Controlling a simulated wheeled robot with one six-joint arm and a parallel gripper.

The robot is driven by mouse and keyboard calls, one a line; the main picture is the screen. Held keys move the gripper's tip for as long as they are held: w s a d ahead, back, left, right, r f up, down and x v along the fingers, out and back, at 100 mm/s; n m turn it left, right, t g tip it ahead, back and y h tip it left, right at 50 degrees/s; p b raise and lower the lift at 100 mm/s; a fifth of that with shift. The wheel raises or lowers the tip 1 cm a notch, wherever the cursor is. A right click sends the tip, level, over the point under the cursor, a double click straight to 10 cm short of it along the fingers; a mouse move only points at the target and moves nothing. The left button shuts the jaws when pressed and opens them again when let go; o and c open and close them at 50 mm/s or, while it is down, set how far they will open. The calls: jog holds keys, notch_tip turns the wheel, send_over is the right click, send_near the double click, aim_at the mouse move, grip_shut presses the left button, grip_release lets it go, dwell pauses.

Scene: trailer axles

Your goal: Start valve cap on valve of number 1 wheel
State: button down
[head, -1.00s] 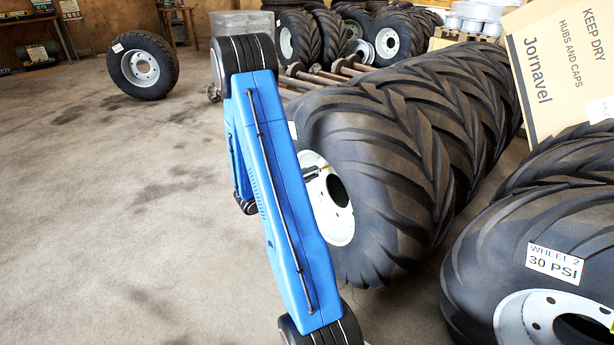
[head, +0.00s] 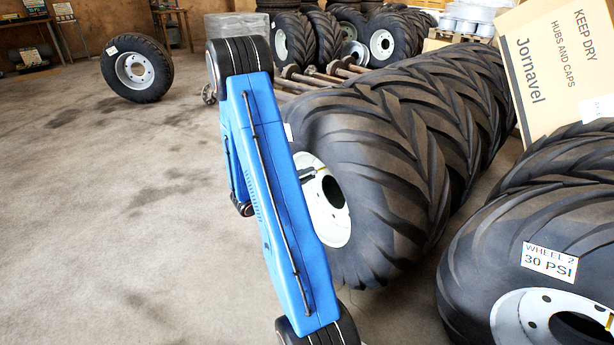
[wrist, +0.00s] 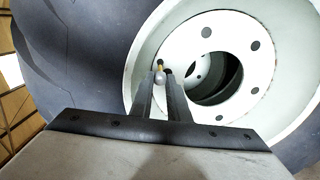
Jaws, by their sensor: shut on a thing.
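The wheel with the white rim (head: 331,222) in the middle of the head view appears to be wheel 1; its label is mostly hidden behind my blue arm. Its white rim (wrist: 225,30) fills much of the wrist view. My gripper (wrist: 162,84) is shut on a small grey rounded valve cap (wrist: 160,78) at its fingertips. A thin yellow valve stem (wrist: 160,65) shows just beyond the cap, nearly in line with it. I cannot tell whether cap and stem touch. In the head view my arm hides most of the gripper.
Wheel 2, with its label (head: 549,262), lies close at the right. A row of large tyres (head: 440,110) runs back behind the first wheel. A carton (head: 560,60) leans at the upper right. A lone wheel (head: 137,68) stands at the back left. The concrete floor (head: 100,230) at left is clear.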

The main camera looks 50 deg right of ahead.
jog(key=shift+s+d, duration=0.15)
jog(key=shift+d, duration=0.35)
dwell(0.6)
jog(key=m, duration=1.8)
jog(key=shift+s+d, duration=0.1)
jog(key=c, duration=1.9)
grip_release()
